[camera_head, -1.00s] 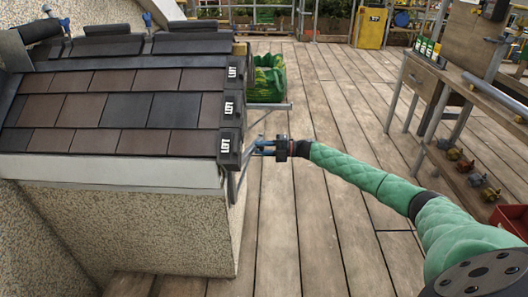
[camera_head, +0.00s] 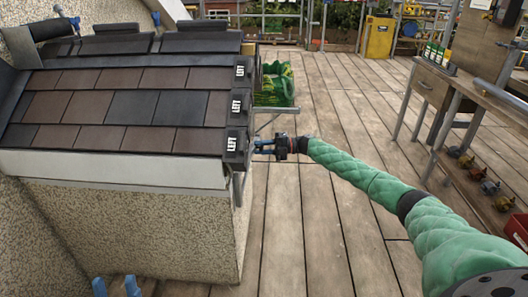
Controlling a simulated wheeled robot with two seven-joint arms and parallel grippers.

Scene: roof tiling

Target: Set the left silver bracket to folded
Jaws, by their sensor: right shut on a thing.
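A silver bracket (camera_head: 277,111) sticks out to the right from the side of the small roof, below dark edge pieces (camera_head: 232,144) marked "LEFT". A thin sloping bar shows beneath its arm. My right gripper (camera_head: 262,147) has its blue fingers at the bracket's lower part, close to the wall, and is shut on it. The exact contact is small and partly hidden by the roof edge. My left gripper (camera_head: 116,287) shows only its two blue fingertips at the bottom left edge. They are apart with nothing between them, in front of the pebbled wall.
The tiled roof (camera_head: 120,105) stands on a pebbled wall (camera_head: 140,235) at left. A workbench (camera_head: 470,95) stands at right. The plank floor (camera_head: 330,120) between is mostly clear.

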